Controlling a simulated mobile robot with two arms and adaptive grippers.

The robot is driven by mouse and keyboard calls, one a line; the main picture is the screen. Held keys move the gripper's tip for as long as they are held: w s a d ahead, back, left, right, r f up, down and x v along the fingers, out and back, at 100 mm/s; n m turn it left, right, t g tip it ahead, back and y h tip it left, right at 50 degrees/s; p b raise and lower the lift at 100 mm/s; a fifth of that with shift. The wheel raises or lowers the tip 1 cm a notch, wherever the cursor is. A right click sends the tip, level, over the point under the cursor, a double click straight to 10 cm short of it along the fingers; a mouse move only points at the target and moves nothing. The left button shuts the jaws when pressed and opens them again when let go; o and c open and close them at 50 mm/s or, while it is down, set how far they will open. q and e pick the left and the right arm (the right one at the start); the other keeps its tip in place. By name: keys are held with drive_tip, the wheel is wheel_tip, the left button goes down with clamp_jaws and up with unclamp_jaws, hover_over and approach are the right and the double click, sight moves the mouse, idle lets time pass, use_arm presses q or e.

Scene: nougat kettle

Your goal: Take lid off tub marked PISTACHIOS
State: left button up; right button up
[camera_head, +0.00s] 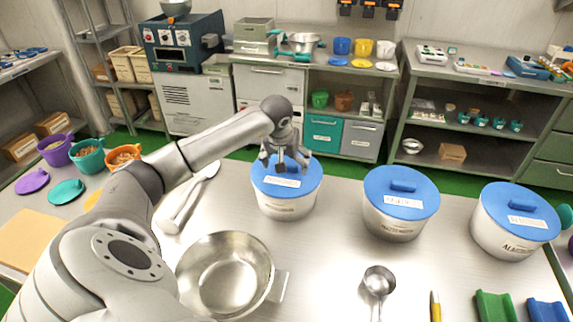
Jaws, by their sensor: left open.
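Three pale tubs with blue lids stand in a row on the steel table. My left gripper (285,164) is open over the left tub (288,209), with its fingers at the handle area of that blue lid (308,180). The gripper hides the handle, and I cannot tell whether the fingers touch it. The lid sits on the tub. Its white label is too small to read. The middle tub (393,226) and the right tub (503,242) also have their lids on, and their labels are not clearly readable. My right gripper is not in view.
A steel bowl (222,262) stands in front of the left tub, near my left arm. A metal scoop (379,281), a yellow marker (435,306) and a green holder (495,305) lie at the front. A white-handled scoop (188,197) lies left of the tub. Small colored pots stand far left.

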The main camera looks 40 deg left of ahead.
use_arm(q)
drive_tip(key=shift+w+a+f, duration=0.15)
drive_tip(key=shift+f, duration=0.25)
drive_tip(key=c, duration=1.1)
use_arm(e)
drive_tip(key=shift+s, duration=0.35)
use_arm(q)
drive_tip(key=shift+r, duration=0.15)
